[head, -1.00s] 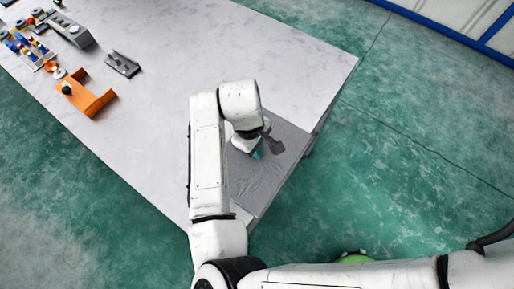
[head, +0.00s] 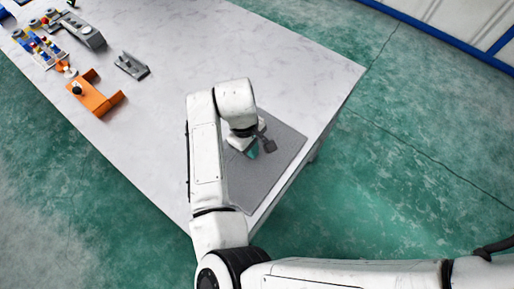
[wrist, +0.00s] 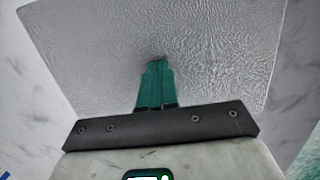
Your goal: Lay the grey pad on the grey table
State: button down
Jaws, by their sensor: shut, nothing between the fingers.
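The grey pad (head: 264,178) lies on the near right corner of the pale grey table (head: 190,60), close to its edges. A strip of bare table top shows along its right side. In the wrist view the pad (wrist: 215,45) looks spread out, with a finely rippled surface. My gripper (head: 253,153) is over the pad, and my arm hides the pad's left part. The green fingers in the wrist view (wrist: 156,75) are together and empty, with the pad below their tips. I cannot tell whether the tips touch it.
An orange bracket (head: 95,97) and a small grey bracket (head: 131,66) are on the table at left. A grey block (head: 85,31) and several coloured parts (head: 45,48) stand beyond them. The middle of the table is clear. Green floor (head: 400,150) surrounds the table.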

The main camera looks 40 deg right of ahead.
jog(key=shift+w+r, duration=0.1)
jog(key=shift+r, duration=0.2)
jog(key=shift+w+a+f, duration=0.1)
jog(key=shift+w+f, duration=0.05)
jog(key=w+a+b, duration=0.1)
jog(key=w, duration=0.2)
jog(key=w+a+b, duration=0.1)
jog(key=w, duration=0.2)
jog(key=w+b, duration=0.1)
jog(key=w, duration=0.2)
jog(key=shift+w+a+b, duration=0.15)
jog(key=shift+a+b, duration=0.15)
jog(key=shift+a, duration=0.1)
jog(key=shift+w+a+r, duration=0.1)
jog(key=shift+w+a, duration=0.05)
jog(key=shift+w, duration=0.25)
jog(key=shift+w+a+r, duration=0.1)
jog(key=shift+w, duration=0.3)
